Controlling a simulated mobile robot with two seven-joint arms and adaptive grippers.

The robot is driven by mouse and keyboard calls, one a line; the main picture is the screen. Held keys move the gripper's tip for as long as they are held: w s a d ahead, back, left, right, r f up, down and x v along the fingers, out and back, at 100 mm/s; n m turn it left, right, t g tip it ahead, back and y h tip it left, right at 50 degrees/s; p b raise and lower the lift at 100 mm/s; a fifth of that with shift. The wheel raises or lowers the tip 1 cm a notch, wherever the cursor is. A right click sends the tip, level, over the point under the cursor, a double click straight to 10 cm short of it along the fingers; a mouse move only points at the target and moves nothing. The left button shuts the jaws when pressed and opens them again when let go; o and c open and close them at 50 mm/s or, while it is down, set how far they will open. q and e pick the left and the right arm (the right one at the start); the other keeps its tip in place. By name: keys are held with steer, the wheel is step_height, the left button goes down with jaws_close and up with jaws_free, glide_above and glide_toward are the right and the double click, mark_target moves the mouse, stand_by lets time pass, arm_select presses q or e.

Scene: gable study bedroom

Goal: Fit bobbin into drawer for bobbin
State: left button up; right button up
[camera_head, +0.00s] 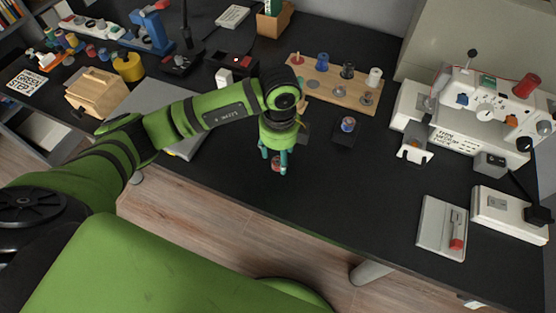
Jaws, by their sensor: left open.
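My left gripper (276,157) points down over the black desk near its front edge, its teal fingers apart. A small red bobbin (276,166) shows between and just below the fingertips; I cannot tell whether the fingers touch it. My right gripper is not in view.
A wooden rack (335,90) with several spools stands behind the gripper. The white sewing machine (490,110) is at the right, with a white tray (441,228) in front of it. A wooden box (96,92) is at the left.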

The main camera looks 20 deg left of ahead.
mark_target(278, 164)
arm_select(q)
steer(key=shift+f, duration=1.35)
steer(key=c, duration=1)
steer(key=shift+o, duration=0.2)
steer(key=shift+r, duration=0.1)
